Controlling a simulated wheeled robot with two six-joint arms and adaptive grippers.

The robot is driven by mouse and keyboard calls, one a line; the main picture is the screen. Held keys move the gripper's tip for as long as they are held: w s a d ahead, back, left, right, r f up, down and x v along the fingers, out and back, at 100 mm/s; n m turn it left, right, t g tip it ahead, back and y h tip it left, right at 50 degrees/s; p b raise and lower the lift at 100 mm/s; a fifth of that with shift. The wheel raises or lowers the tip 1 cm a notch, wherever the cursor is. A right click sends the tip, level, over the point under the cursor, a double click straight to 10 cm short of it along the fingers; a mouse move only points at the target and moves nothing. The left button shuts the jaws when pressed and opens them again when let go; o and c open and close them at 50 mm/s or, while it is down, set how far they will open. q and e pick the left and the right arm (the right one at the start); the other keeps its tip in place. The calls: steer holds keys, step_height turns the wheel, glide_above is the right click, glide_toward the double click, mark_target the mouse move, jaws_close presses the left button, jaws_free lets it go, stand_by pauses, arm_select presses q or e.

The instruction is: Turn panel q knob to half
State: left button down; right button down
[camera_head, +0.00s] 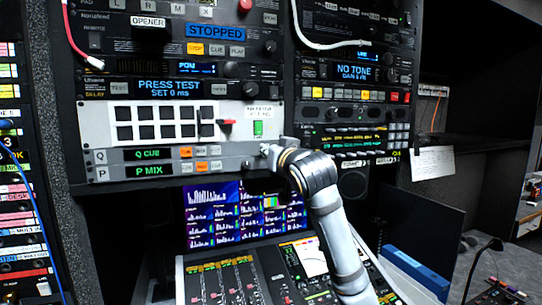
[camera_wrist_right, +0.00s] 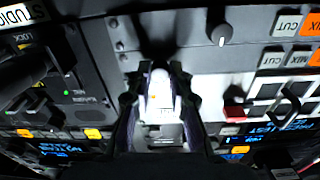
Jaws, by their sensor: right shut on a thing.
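The panel with the Q row (camera_head: 150,155) sits on the rack above the P row (camera_head: 150,170). My right gripper (camera_head: 267,149) comes in from the lower right and is at the right end of the Q row, shut on the panel Q knob. The gripper hides that knob in the head view, so its pointer cannot be read. In the wrist view the right gripper's fingers (camera_wrist_right: 158,78) stand against the grey panel. The P row's knob (camera_wrist_right: 222,35), dark with a white line, is beside them, apart. My left gripper is not in view.
A white panel of black buttons (camera_head: 150,120) with a red lever (camera_head: 228,122) is just above the Q row; the lever also shows in the wrist view (camera_wrist_right: 233,112). A green-lit switch (camera_head: 258,129) is close above the gripper. A monitor (camera_head: 240,213) is below.

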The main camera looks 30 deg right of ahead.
steer(key=shift+m, duration=0.6)
steer(key=c, duration=1.2)
jaws_free()
steer(key=v, duration=1.2)
